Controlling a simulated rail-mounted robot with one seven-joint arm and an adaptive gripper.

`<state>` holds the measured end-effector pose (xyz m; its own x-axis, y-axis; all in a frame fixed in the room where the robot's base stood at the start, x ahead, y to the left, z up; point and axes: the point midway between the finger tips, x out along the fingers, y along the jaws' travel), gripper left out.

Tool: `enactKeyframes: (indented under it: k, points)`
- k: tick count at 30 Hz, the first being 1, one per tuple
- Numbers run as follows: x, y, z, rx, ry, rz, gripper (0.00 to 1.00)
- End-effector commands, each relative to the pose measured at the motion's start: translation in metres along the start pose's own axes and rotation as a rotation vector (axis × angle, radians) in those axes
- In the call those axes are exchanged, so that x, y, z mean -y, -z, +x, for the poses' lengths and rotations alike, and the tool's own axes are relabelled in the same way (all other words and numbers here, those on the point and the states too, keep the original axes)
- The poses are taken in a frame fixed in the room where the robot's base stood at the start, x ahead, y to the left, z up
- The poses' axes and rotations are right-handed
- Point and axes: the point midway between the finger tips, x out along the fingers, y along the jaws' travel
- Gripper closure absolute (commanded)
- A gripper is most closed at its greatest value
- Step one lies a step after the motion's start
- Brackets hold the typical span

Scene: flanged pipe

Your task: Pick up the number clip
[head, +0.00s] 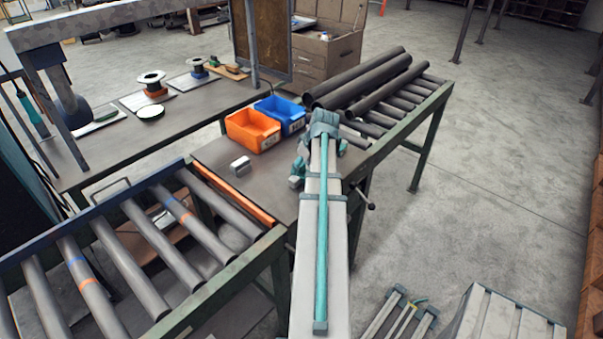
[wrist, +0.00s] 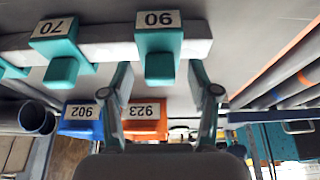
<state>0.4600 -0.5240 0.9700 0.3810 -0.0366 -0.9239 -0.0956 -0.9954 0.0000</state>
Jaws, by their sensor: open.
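In the wrist view a teal number clip (wrist: 159,44) with a white label that seems to read 90 sits on a pale grey bar (wrist: 105,45). A second teal clip (wrist: 62,55), labelled what looks like 70, sits left of it on the same bar. Part of another teal clip shows at the left edge. My gripper (wrist: 160,78) is open. Its two fingers point toward the bar, one on each side of the 90 clip in the picture. I see no contact. In the head view my arm hides most of this area.
An orange bin (head: 253,131) and a blue bin (head: 283,113) stand on the bench behind my arm. Dark pipes (head: 365,82) lie on a rack at the right. A roller table (head: 150,240) is at the front left. A small metal piece (head: 240,166) lies on the bench.

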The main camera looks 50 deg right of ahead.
Motion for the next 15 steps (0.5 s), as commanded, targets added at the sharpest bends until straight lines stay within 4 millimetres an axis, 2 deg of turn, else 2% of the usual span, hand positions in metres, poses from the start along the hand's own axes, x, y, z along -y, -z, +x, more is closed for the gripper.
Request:
enactKeyframes:
  k: [10,15]
  points:
    - [0.0002,0.0000,0.0050,0.000,0.000,0.000,0.41]
    - [0.0003,-0.0001,0.0049,0.000,0.000,0.000,0.70]
